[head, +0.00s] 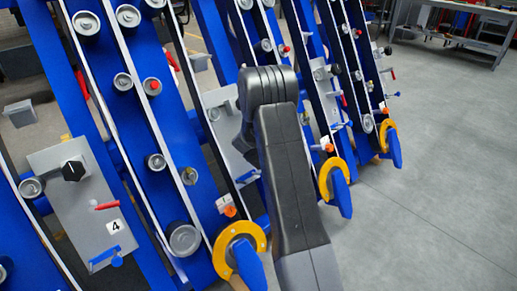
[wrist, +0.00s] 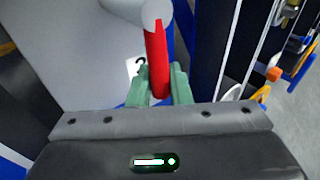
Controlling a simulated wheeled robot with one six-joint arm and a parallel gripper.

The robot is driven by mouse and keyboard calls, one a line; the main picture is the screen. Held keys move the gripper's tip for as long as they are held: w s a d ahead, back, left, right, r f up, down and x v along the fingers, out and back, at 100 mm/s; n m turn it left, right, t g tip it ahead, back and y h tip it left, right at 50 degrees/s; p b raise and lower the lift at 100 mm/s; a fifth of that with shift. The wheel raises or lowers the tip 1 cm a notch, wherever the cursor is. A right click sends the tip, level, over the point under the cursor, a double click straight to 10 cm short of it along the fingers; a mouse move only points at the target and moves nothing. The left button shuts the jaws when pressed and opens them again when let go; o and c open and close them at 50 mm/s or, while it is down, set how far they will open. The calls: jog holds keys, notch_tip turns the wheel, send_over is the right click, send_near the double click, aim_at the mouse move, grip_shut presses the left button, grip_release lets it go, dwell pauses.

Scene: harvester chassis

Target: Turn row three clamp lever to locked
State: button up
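In the wrist view a red lever (wrist: 157,58) hangs from a light grey round pivot (wrist: 145,10) on a pale panel (wrist: 75,45). The lever points down, slightly tilted. My gripper (wrist: 161,82) has its green fingers on both sides of the lever's lower end, seemingly in contact with it. A number label (wrist: 133,66) is partly covered by a finger, so I cannot read it surely. In the head view my arm hides the gripper and the lever; part of a grey panel (head: 222,112) shows beside the arm.
In the head view, a panel marked 4 (head: 70,205) carries a black knob (head: 74,170), a red lever (head: 106,206) and a blue lever (head: 105,254). Blue row beams with yellow rings (head: 240,236) stand close on both sides. Open floor (head: 430,180) lies at right.

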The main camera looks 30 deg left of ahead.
jog(key=o, duration=0.3)
jog(key=shift+s, duration=0.1)
jog(key=v, duration=1.3)
jog(key=shift+s+d+r, duration=0.15)
jog(key=shift+s+r, duration=0.05)
jog(key=shift+s, duration=0.05)
jog(key=x, duration=1.4)
jog(key=shift+d, duration=0.1)
